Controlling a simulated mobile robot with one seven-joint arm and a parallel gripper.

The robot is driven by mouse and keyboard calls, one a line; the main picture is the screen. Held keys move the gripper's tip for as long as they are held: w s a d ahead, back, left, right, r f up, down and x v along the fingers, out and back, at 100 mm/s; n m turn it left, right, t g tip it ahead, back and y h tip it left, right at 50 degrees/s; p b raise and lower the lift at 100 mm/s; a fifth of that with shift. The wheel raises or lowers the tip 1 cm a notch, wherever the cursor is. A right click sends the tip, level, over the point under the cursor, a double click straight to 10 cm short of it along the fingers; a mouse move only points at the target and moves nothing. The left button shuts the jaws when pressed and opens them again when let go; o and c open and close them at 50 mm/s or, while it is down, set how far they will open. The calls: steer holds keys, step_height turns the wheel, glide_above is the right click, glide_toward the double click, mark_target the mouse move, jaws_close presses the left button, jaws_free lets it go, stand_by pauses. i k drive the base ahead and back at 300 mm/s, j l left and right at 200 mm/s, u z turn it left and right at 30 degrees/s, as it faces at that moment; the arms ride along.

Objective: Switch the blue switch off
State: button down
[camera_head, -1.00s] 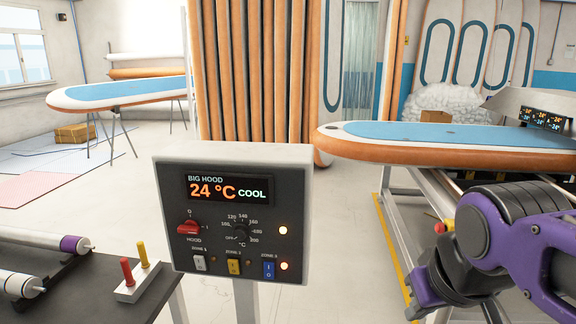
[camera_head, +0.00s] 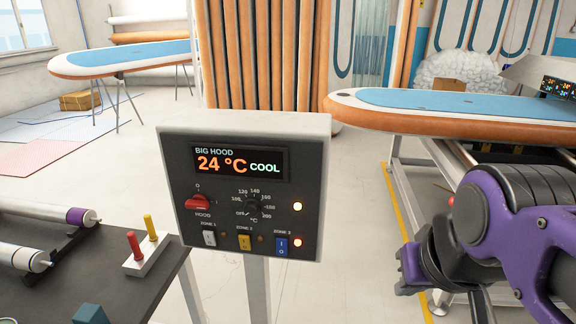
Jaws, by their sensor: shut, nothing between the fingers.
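The blue switch (camera_head: 282,247) is at the lower right of the dark front of the control box (camera_head: 253,190), under the label ZONE 3. A lit lamp (camera_head: 298,242) glows beside it. The box's display reads BIG HOOD, 24 °C, COOL. My purple and black arm comes in from the right. My gripper (camera_head: 408,287) is at its left end, right of the box and clear of it. It is shut and empty, and its fingers are small and partly hard to make out.
A white switch (camera_head: 209,239), a yellow switch (camera_head: 245,242), a red knob (camera_head: 198,202) and a black dial (camera_head: 254,206) share the panel. A dark table (camera_head: 95,270) with rollers stands left. A paddle board (camera_head: 440,105) lies on a frame behind my arm.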

mark_target(282, 244)
steer(key=u, duration=0.7)
